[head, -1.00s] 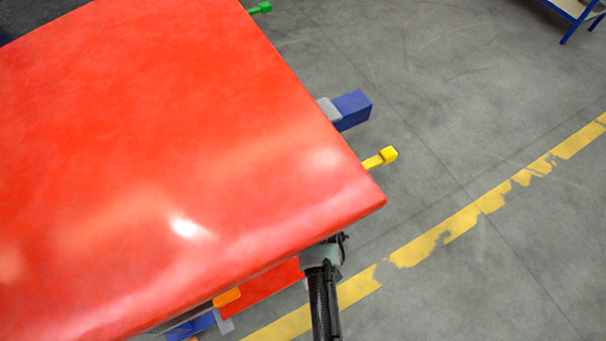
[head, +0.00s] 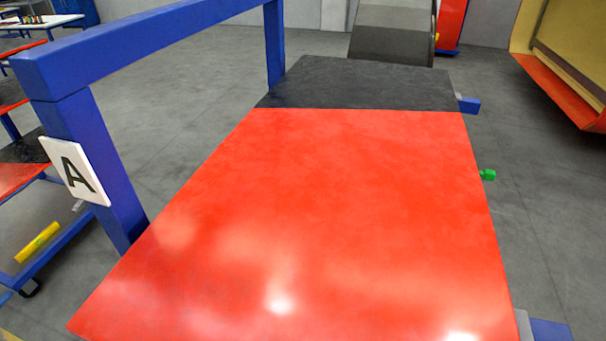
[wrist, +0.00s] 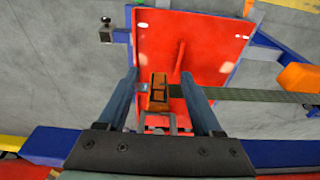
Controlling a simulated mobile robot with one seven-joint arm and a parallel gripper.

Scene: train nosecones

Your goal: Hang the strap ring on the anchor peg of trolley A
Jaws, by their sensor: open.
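Trolley A shows in the head view as a large red panel (head: 330,210) with a black far end. A blue frame (head: 150,45) stands at its left with a white plate marked A (head: 73,170). A green peg (head: 488,174) sticks out from the panel's right edge; I cannot tell whether it is the anchor peg. In the wrist view my gripper (wrist: 159,78) is open. An orange buckle-like piece (wrist: 158,88) shows between its fingers, apparently not clamped. A dark strap (wrist: 260,96) runs right from near it. I cannot make out the strap ring clearly.
A blue block (head: 468,104) juts from the trolley's far right edge, and another blue block (head: 551,330) from the near right. A yellow and red structure (head: 565,75) stands at the upper right. Grey floor (head: 540,240) is open along the right side.

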